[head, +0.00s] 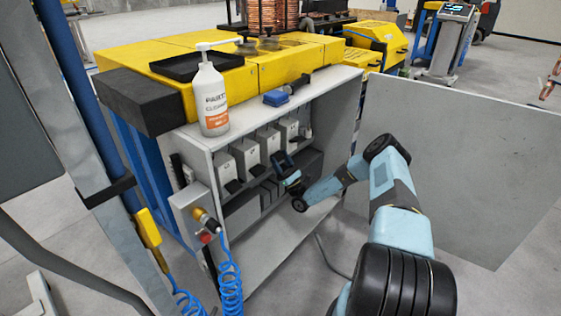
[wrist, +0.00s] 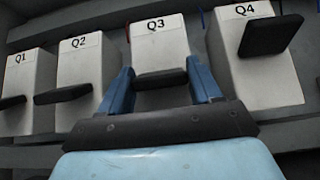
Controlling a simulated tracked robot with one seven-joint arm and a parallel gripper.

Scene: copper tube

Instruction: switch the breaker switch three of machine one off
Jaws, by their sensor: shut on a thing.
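The breaker Q3 (wrist: 158,45) is a white box in the middle of the wrist view, third in a row of breakers. Its black lever (wrist: 160,79) sits low on its front face, at about the height of the Q1 and Q2 levers. My gripper (wrist: 159,72) has one blue finger at each side of this lever and is shut on it. In the head view my gripper (head: 281,160) reaches into the open cabinet (head: 285,229) in front of the breaker row. The contact there is too small to make out.
Breakers Q1 (wrist: 20,80) and Q2 (wrist: 85,70) stand left of Q3. Q4 (wrist: 250,75) stands close on the right, its lever (wrist: 270,36) raised higher. A white bottle (head: 210,98) stands on the cabinet top. The open cabinet door (head: 470,150) is at the right.

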